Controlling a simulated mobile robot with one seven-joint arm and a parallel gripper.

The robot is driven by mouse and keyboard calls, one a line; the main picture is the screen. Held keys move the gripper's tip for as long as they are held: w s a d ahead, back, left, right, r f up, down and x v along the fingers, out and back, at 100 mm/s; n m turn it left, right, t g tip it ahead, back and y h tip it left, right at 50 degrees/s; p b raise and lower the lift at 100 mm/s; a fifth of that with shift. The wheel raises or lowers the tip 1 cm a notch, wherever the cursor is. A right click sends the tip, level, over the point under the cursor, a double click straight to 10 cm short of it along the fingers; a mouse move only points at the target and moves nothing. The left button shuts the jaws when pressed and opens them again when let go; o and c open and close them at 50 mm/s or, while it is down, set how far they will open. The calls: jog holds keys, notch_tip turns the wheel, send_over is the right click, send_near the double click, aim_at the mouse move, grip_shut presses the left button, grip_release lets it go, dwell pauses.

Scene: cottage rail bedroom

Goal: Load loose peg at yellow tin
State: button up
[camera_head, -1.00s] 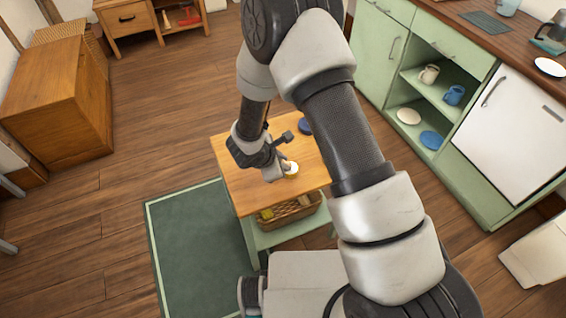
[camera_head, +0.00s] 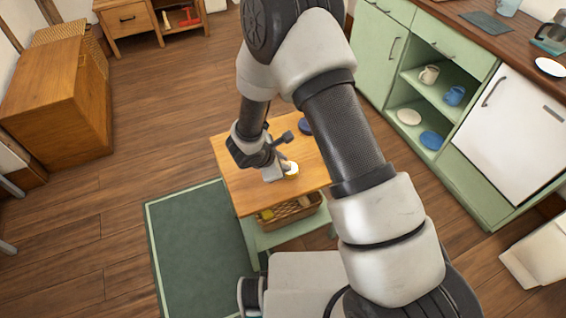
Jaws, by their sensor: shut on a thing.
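The yellow tin (camera_head: 292,171), pale on top with a yellow side, is on the small wooden table (camera_head: 239,187), near its right front. My gripper (camera_head: 284,171) is low over the table, right at the left side of the tin. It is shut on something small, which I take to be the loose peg. The peg itself cannot be made out; the fingers hide it or it is too small. I cannot tell whether peg and tin touch.
A dark blue round thing (camera_head: 306,126) lies at the table's back right. A wicker basket (camera_head: 290,214) with yellow things is on the shelf below. Green cabinets (camera_head: 379,60) stand to the right.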

jog(key=shift+r+p, duration=1.85)
jog(key=shift+r, duration=1.65)
